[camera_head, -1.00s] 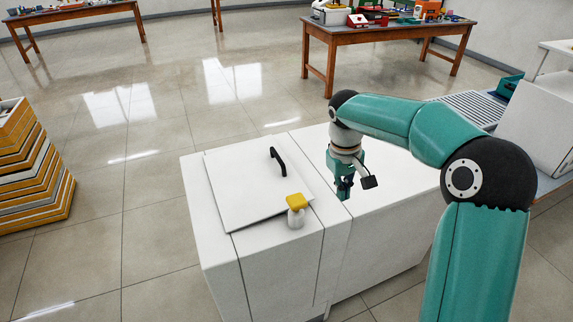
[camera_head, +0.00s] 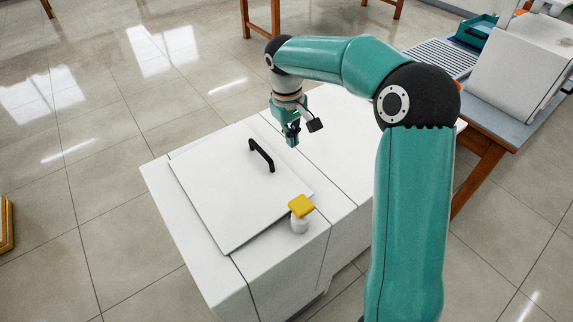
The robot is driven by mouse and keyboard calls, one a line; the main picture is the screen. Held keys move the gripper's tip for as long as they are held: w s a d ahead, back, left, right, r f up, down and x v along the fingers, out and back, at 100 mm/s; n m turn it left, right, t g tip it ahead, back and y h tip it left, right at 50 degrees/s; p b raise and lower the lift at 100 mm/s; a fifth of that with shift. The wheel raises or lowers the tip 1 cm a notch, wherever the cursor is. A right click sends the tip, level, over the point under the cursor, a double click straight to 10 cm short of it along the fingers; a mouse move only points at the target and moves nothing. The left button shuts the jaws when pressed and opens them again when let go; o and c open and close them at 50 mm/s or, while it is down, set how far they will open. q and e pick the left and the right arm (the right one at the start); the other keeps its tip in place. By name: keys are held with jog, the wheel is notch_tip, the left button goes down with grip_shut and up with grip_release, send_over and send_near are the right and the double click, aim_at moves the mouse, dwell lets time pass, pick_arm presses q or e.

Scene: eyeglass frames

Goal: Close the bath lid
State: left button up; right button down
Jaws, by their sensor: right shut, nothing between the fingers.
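The bath lid (camera_head: 225,195) is a white square panel with a black handle (camera_head: 261,155) near its far right side. It lies on top of the white cabinet (camera_head: 285,265), flat or nearly flat; a thin dark gap shows along its front and left edges. My right gripper (camera_head: 292,140) is shut and empty, pointing down above the cabinet top, a little right of the handle and apart from it. My left gripper is not in view.
A small white post with a yellow cap (camera_head: 301,207) stands on the cabinet by the lid's right corner. A table (camera_head: 535,125) with a white box (camera_head: 515,70) is at the right.

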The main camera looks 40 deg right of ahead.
aim_at(294, 175)
jog(key=f, duration=0.4)
jog(key=f+p, duration=0.1)
jog(key=f, duration=0.3)
jog(key=d+f, duration=0.1)
jog(key=f, duration=0.3)
jog(key=shift+f, duration=0.4)
notch_tip(294, 175, down, 4)
jog(key=b, duration=0.2)
jog(key=shift+d+r+b, duration=0.15)
jog(key=shift+r+b, duration=0.05)
jog(key=shift+b, duration=0.15)
jog(key=shift+r+p, duration=0.4)
notch_tip(294, 175, up, 5)
jog(key=p, duration=0.3)
jog(key=shift+w+f, duration=0.1)
jog(key=shift+f, duration=0.1)
notch_tip(294, 175, up, 9)
jog(key=b, duration=0.1)
jog(key=shift+r+b, duration=0.15)
jog(key=shift+b, duration=0.25)
jog(key=shift+r, duration=0.1)
